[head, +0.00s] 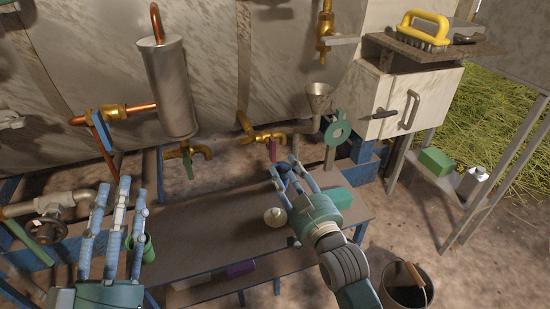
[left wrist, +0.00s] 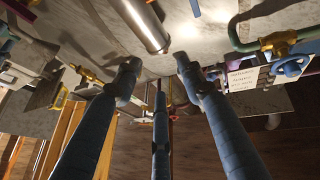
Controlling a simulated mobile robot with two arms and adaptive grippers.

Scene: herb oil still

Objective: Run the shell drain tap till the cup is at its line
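A metal cylinder (head: 170,85) hangs upright on copper pipes; below it is a brass tap (head: 187,152) with a green lever. Another brass tap (head: 262,136) with a red lever (head: 272,150) is further right. I cannot tell which is the shell drain tap. A green cup (head: 149,248) stands partly hidden behind my left gripper; its line and level cannot be seen. My left gripper (head: 122,188) is open and empty, fingers pointing up. In the left wrist view, its fingertips (left wrist: 158,72) are apart below the cylinder (left wrist: 147,25). My right gripper (head: 290,170) is open near the red lever, contact unclear.
A whitish rounded object (head: 275,217) sits on the bench (head: 205,230) beside my right gripper. A funnel (head: 319,97) and green ring (head: 337,131) are behind it. A valve wheel (head: 48,229) is at far left. A bucket (head: 405,285) stands at lower right.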

